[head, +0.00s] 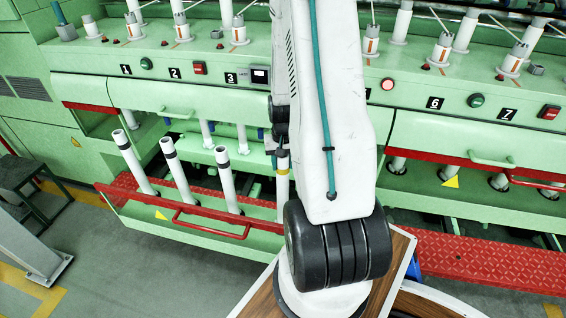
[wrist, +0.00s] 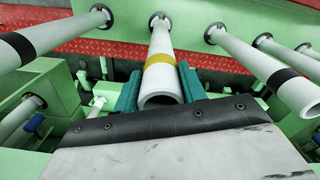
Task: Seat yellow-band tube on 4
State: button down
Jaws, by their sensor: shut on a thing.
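The yellow-band tube (wrist: 161,47) is white with a yellow ring and stands between the teal fingers of my gripper (wrist: 159,88) in the wrist view. My gripper is shut on it near its open upper end. Its far end meets a dark round seat in the green rail; I cannot tell how deep it sits. In the head view the yellow-band tube (head: 283,186) is partly hidden behind my arm, right of three black-band tubes (head: 228,180) in the pulled-out tray (head: 145,214). Labels 1, 2 and 3 (head: 230,78) show; label 4 is hidden by my arm.
Black-band tubes (wrist: 35,38) stand on both sides of my gripper in the wrist view, close to it. The tray has a red handle (head: 210,222). A red-edged right bay (head: 480,170) holds more tube ends.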

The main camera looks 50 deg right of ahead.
jog(key=shift+f, duration=1.1)
jog(key=shift+c, duration=0.4)
grip_release()
notch_tip(320, 180, up, 8)
dwell(0.6)
jog(key=shift+f, duration=0.1)
dwell(0.9)
